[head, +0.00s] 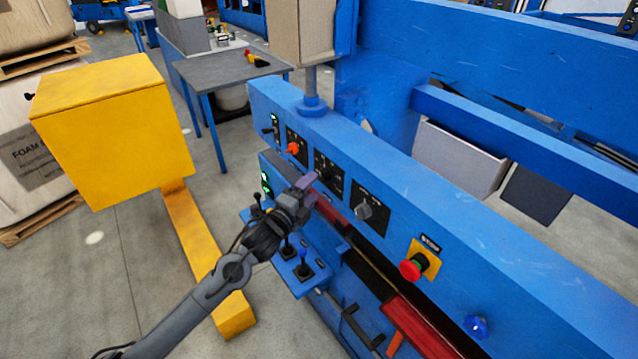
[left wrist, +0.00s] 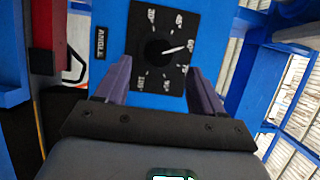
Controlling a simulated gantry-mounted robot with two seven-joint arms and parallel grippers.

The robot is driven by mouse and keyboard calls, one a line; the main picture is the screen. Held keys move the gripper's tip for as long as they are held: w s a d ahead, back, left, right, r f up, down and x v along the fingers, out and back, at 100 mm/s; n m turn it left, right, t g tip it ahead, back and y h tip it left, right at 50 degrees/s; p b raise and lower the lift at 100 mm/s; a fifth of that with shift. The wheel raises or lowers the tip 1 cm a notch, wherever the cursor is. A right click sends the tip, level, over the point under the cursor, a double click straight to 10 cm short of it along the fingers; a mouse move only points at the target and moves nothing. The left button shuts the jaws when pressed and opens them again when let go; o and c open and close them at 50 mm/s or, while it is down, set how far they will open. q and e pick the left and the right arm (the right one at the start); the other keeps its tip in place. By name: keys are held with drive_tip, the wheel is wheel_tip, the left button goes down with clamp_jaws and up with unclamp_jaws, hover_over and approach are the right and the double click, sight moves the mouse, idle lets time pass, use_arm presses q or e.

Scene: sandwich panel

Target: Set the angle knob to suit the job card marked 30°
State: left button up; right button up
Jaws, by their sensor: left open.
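The angle knob (left wrist: 160,49) is a dark round knob on a black dial plate (left wrist: 142,20) with white degree marks, beside a label reading ANGLE (left wrist: 101,43). Its white pointer line aims to the right, close to the mark that looks like 60°. The 30° mark (left wrist: 151,15) is at the upper left of the dial. My left gripper (left wrist: 158,85) is open, its two purple fingers apart on either side of the dial's lower part, with nothing between them. In the head view my left gripper (head: 309,187) is in front of the middle black dial plate (head: 328,168). I cannot make out a job card.
On the blue machine beam, an orange-red knob (head: 293,148) sits left of the middle dial and a grey knob (head: 363,211) right of it. A red stop button (head: 411,269) is farther right. Small joysticks (head: 303,262) stand below the arm. A yellow box (head: 110,130) stands at left.

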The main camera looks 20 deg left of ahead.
sight(322, 178)
use_arm(q)
drive_tip(key=x, duration=0.3)
drive_tip(key=shift+w+d+b, duration=0.1)
drive_tip(key=shift+w+b, duration=0.2)
drive_tip(key=shift+w, duration=0.05)
drive_tip(key=shift+w+d, duration=0.1)
drive_tip(key=shift+w, duration=0.45)
